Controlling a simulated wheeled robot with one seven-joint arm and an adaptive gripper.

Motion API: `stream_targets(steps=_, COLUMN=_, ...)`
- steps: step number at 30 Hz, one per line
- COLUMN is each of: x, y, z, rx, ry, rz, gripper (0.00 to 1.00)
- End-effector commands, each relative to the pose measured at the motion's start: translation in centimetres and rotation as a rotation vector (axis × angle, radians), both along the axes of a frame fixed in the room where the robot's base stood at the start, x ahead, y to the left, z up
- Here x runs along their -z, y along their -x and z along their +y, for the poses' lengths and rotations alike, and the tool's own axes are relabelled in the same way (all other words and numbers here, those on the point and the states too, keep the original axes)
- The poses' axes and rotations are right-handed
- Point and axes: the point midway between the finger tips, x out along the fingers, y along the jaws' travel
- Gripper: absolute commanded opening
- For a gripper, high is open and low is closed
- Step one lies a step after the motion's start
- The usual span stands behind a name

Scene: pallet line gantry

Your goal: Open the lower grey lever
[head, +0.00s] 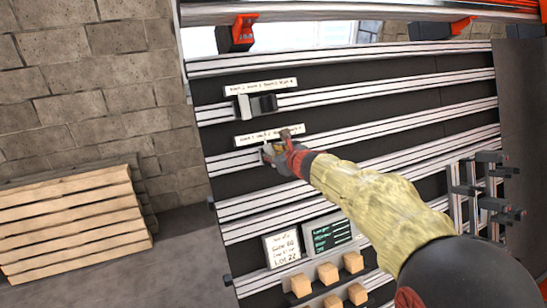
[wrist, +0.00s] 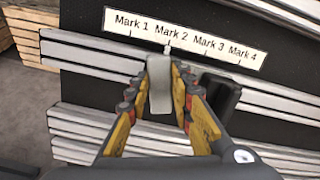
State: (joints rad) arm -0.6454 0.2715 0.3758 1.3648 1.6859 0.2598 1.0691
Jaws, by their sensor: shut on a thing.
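The lower grey lever (wrist: 160,84) stands on a striped rail just below the lower label strip (wrist: 185,42), near the Mark 2 tick. In the wrist view my gripper (wrist: 158,98) has its yellow-padded fingers on either side of the lever and is shut on it. In the head view my gripper (head: 283,154) is at the lower rail, under the lower label strip (head: 269,135), and mostly hides the lever. A black block (wrist: 222,96) sits on the rail right of the lever, partly behind a finger.
An upper grey lever (head: 242,107) with a black block (head: 264,103) is on the rail above, under its own label strip (head: 261,87). Wooden blocks (head: 327,273) and signs (head: 283,249) are lower down. Stacked planks (head: 75,220) stand at left.

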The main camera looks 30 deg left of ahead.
Motion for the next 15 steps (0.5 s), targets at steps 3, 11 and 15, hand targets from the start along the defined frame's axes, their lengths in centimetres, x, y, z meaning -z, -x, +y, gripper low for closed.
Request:
stream_targets(steps=3, x=0.24, y=0.05, z=0.05, rx=-0.052, ry=0.059, rz=-0.077, gripper=0.0)
stream_targets(steps=11, x=0.32, y=0.25, z=0.13, rx=-0.168, ry=0.196, rz=-0.247, gripper=0.0)
stream_targets(steps=15, x=0.37, y=0.31, z=0.14, rx=-0.229, ry=0.27, rz=-0.34, gripper=0.0)
